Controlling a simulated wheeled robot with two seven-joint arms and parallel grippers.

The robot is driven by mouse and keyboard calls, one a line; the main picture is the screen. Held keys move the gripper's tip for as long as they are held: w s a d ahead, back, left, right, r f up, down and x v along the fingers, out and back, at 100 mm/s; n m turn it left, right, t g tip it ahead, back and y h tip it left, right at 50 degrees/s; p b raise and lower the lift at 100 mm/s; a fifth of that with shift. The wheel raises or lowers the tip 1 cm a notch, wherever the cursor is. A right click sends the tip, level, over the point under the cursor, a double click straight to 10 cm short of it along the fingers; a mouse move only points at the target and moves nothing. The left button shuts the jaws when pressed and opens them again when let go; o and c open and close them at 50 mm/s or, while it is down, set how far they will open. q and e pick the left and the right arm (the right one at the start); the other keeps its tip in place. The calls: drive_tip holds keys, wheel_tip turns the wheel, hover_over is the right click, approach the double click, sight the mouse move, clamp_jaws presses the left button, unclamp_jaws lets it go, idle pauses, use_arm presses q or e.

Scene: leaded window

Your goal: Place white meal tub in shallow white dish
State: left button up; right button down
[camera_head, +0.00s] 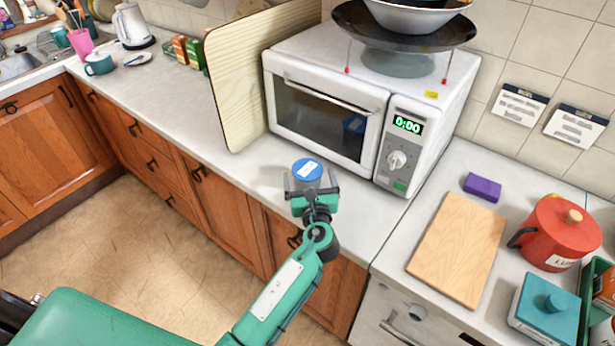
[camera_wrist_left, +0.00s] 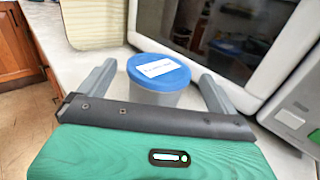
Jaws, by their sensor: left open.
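The meal tub (camera_head: 307,170) is a small pale tub with a blue lid and a white label. It stands upright on the grey-white counter in front of the microwave. It also shows in the left wrist view (camera_wrist_left: 160,78). My left gripper (camera_head: 311,184) is open, with one finger on each side of the tub; a small gap shows at each side in the left wrist view. A small pale dish (camera_head: 138,59) with something dark on it lies near the kettle; I cannot tell if it is the shallow white dish. My right gripper is not in view.
The microwave (camera_head: 325,120) stands close behind the tub, with a wooden board (camera_head: 232,85) leaning at its left. A cutting board (camera_head: 457,248), purple sponge (camera_head: 482,187), red pot (camera_head: 558,235) and teal box (camera_head: 545,308) are at right. The counter (camera_head: 160,95) at left is largely clear.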

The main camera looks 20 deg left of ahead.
sight(308, 168)
use_arm(q)
drive_tip(key=x, duration=0.3)
drive_tip(key=shift+w+a+f+p, duration=0.1)
drive_tip(key=shift+w+a+p, duration=0.05)
drive_tip(key=shift+w+p, duration=0.25)
drive_tip(key=shift+s, duration=0.1)
drive_tip(key=c, duration=1.3)
wheel_tip(308, 168, up, 20)
drive_tip(key=s+f+m+h, duration=0.1)
drive_tip(key=s+f+h, duration=0.1)
drive_tip(key=s+f, duration=0.3)
drive_tip(key=s+a+f+m+t+h, duration=0.1)
drive_tip(key=s+f+m+h, duration=0.1)
drive_tip(key=s, duration=0.7)
drive_tip(key=s+f+m+h, duration=0.2)
drive_tip(key=s+f+h, duration=0.1)
drive_tip(key=s+f, duration=0.4)
drive_tip(key=shift+s+a+f+t+h, duration=0.2)
drive_tip(key=shift+a+f+t+h, duration=0.1)
drive_tip(key=shift+a+f, duration=0.1)
